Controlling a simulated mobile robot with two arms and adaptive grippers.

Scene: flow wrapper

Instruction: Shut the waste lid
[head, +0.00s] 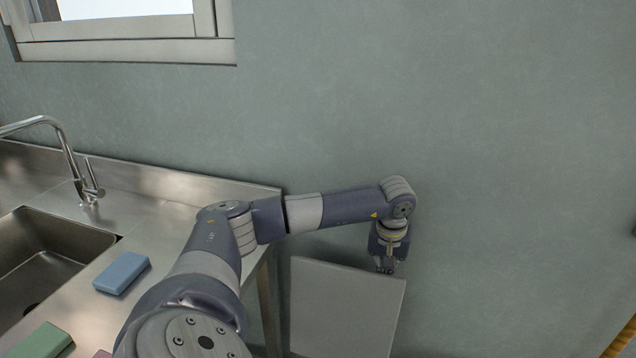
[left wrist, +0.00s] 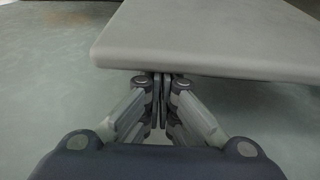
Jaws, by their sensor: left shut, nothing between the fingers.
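The waste lid is a flat grey panel (head: 345,310) at the lower middle of the head view, right of the sink counter. It also fills the upper right of the left wrist view (left wrist: 215,35). My left gripper (head: 386,270) points down at the panel's far right corner, on the wall side. In the left wrist view its closed fingertips (left wrist: 161,78) are at the panel's edge, with nothing between them. I cannot tell whether they touch it. The bin body under the panel is not visible. My right gripper is not in view.
A steel counter (head: 150,205) with a sink (head: 50,250) and tap (head: 68,150) stands at the left. A blue sponge-like block (head: 122,272) and a green one (head: 40,342) lie on it.

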